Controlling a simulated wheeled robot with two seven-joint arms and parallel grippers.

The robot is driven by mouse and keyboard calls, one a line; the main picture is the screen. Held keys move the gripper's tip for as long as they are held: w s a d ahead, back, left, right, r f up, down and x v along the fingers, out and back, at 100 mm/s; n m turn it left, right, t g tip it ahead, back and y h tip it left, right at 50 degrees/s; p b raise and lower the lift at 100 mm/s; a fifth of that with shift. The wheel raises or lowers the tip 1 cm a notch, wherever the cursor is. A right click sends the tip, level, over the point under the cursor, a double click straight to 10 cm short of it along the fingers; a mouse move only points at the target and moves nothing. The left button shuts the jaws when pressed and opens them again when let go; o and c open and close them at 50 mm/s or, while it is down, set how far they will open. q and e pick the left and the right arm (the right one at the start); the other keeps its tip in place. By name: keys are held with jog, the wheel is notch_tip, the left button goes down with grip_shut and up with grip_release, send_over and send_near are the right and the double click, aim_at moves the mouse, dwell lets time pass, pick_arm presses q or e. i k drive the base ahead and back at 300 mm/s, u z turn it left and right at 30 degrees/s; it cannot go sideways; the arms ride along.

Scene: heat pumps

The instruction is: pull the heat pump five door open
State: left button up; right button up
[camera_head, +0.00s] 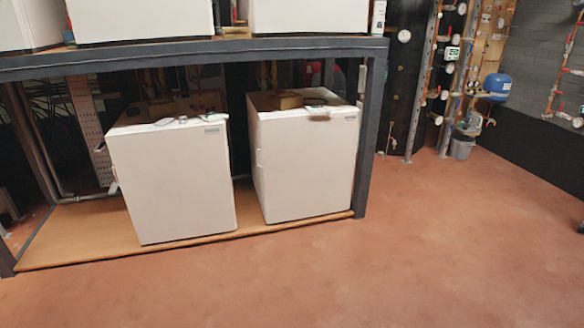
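Two white box-shaped heat pumps stand on the low wooden board of a dark metal rack. The left lower heat pump (172,185) and the right lower heat pump (306,165) both face me, and their front panels look shut. I cannot tell which unit is number five. A small handle-like part shows at the left edge of each front. More white units stand on the upper shelf, with an upper middle unit (140,18) and an upper right unit (308,15) cut off by the top of the view. Neither of my grippers is in view.
The rack's dark post (369,140) stands just right of the right lower unit. The reddish floor (400,260) is clear in front.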

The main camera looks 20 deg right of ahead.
aim_at(308, 169)
jog(key=u, duration=0.35)
jog(key=i, duration=3.25)
jog(key=z, duration=0.7)
jog(key=i, duration=0.45)
jog(key=u, duration=0.2)
